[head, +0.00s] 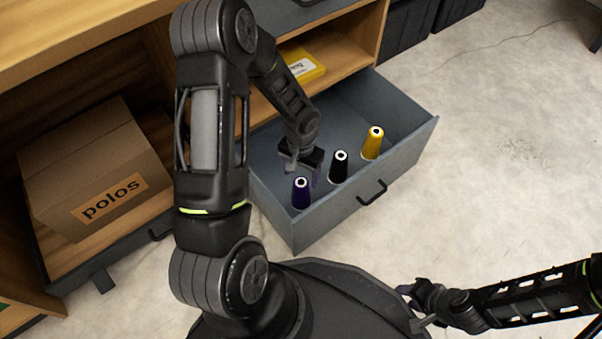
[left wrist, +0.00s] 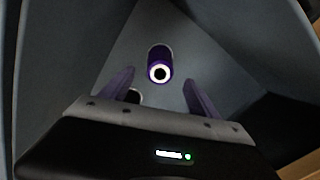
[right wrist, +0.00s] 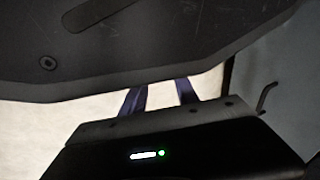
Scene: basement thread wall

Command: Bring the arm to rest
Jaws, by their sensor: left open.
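My left arm reaches down into the open grey drawer (head: 405,148). My left gripper (head: 303,170) is open and empty inside the drawer, behind the purple thread cone (head: 301,193). In the left wrist view the purple cone (left wrist: 160,65) shows beyond and between the spread fingers (left wrist: 160,92), apart from them. A black thread cone (head: 338,167) and a yellow one (head: 372,143) stand upright beside it in a row. My right gripper (head: 418,308) is low at the right, outside the drawer. Its fingers (right wrist: 160,95) are apart, with bare floor between them.
A cardboard box (head: 95,170) marked "polos" sits in the cabinet's left bay. A yellow box (head: 303,65) lies on the shelf above the drawer. The floor (head: 490,170) at right is clear.

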